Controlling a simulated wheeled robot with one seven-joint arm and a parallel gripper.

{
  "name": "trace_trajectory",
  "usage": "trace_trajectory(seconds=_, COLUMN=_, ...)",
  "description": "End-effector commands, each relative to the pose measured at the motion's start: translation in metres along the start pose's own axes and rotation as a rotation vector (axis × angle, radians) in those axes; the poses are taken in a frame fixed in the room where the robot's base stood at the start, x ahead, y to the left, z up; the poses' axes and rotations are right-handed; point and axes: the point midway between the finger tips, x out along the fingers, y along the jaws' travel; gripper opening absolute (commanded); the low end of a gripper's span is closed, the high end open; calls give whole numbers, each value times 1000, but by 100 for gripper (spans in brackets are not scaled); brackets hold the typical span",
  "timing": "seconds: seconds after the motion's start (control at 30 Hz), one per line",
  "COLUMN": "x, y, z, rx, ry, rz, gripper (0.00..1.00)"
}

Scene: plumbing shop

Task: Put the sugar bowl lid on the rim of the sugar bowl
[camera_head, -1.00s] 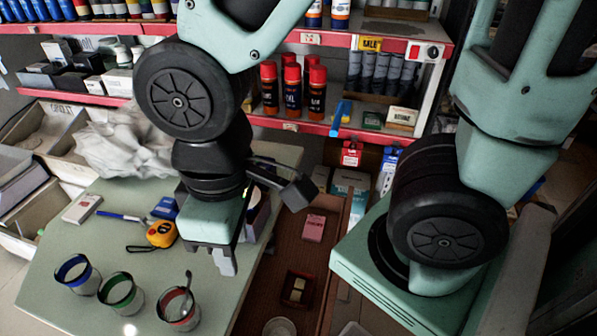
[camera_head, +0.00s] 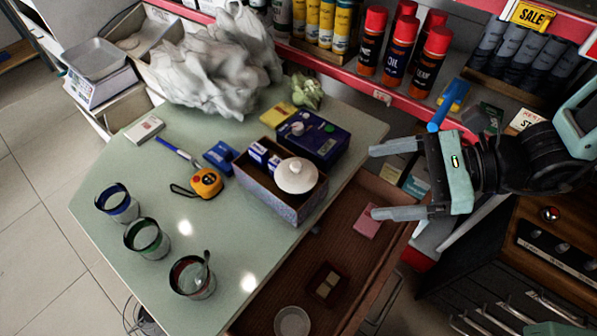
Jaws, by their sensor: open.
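A white round lid with a knob (camera_head: 296,176), which looks like the sugar bowl lid, sits in an open-topped speckled box (camera_head: 290,208) on the pale green table. Whether it rests on anything inside the box is hidden. A small white round dish (camera_head: 292,322), possibly the sugar bowl, is in the open brown drawer at the bottom edge. I cannot tell for sure that it is the bowl. My gripper (camera_head: 374,182) is open and empty, fingers pointing left, to the right of the box and apart from it in the picture.
Three glasses with blue (camera_head: 118,204), green (camera_head: 147,240) and red (camera_head: 192,278) rims stand at the table's left front; the red one holds a spoon. A dark blue box (camera_head: 325,143) stands behind the speckled box. A tape measure (camera_head: 206,183) lies left. Spray cans (camera_head: 397,50) line the shelf behind.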

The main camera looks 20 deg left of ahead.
Motion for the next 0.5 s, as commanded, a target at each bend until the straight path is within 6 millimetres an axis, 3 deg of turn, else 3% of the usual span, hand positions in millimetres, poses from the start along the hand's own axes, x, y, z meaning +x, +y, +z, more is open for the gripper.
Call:
trace_trajectory(seconds=0.1, x=-2, y=-19, z=-15, rx=110, ry=-14, rz=-101, gripper=90)
trace_trajectory(seconds=0.23, x=4, y=-27, z=-20, rx=151, ry=-18, rz=-139, gripper=90)
trace_trajectory(seconds=0.5, x=56, y=-34, z=-19, rx=151, ry=-19, rz=-138, gripper=90)
